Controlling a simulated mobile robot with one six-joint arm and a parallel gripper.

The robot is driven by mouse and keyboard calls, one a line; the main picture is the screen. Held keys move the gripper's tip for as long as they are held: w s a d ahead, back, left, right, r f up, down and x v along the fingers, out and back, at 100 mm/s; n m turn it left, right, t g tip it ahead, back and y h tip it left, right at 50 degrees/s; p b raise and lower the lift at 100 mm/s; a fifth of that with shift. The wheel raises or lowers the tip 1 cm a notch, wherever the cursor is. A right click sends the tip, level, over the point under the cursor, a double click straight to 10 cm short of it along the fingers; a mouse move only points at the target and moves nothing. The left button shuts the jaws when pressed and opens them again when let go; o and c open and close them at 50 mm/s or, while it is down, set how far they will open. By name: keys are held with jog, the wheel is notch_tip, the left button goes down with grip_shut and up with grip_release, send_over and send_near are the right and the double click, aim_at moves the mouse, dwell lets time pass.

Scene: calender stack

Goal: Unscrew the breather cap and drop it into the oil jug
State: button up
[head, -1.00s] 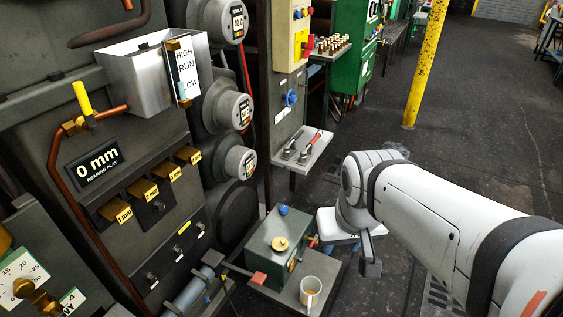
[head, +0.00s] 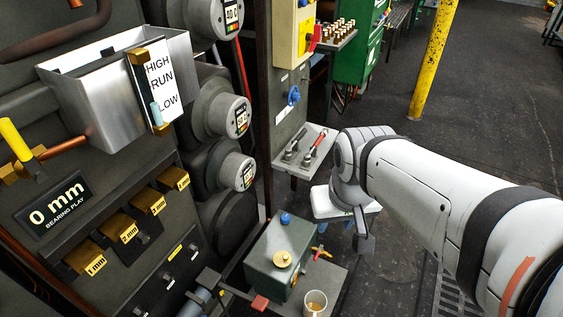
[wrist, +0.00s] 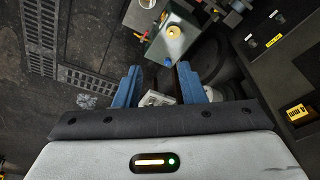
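A green box-shaped tank (head: 270,262) stands on a low grey shelf. A white jug (head: 315,303) with brown liquid stands on the shelf in front of the tank. In the wrist view my gripper (wrist: 158,82) is open, its two blue fingers apart and nothing held. The tank (wrist: 176,42) and its brass cap (wrist: 173,31) lie beyond the fingertips.
A small shelf (head: 303,160) with red- and black-handled tools juts out above and behind the tank. The dark machine (head: 110,180) with a metal hopper (head: 100,110) fills the left. A yellow post (head: 432,60) stands behind. The floor at right is open, with a grating.

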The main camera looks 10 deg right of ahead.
jog(key=shift+o, duration=0.5)
jog(key=shift+a, duration=0.15)
jog(key=o, duration=0.6)
jog(key=w+a+f+m+g+y+b, duration=0.1)
jog(key=w+a+f+m+y+b, duration=0.1)
jog(key=a+f+b, duration=0.4)
jog(key=w+f+y, duration=0.1)
jog(key=w, duration=0.1)
jog(key=shift+w+f+m+y, duration=0.25)
jog(key=shift+w+m+y, duration=0.05)
jog(key=shift+w+m, duration=0.1)
jog(key=w+a+f+m+t+y+b, duration=0.2)
jog(key=w+a+f+m+y+b, duration=0.3)
jog(key=w+f, duration=0.45)
jog(key=w+a+f+m+t+y+b, duration=0.1)
jog(key=w+a+f+m+y+b, duration=0.1)
jog(key=w+f+m+b, duration=0.65)
jog(key=m+t+h+b, duration=0.75)
jog(key=m+b, duration=0.35)
jog(key=m, duration=0.5)
send_near(286, 218)
jog(key=shift+w+a+f+t+y, duration=0.1)
jog(key=shift+w+f+t+y, duration=0.35)
jog(key=shift+w+f, duration=0.25)
jog(key=shift+w+f+m, duration=0.2)
jog(key=shift+m, duration=0.05)
jog(key=shift+b+x, duration=1.05)
jog(key=shift+x, duration=2.55)
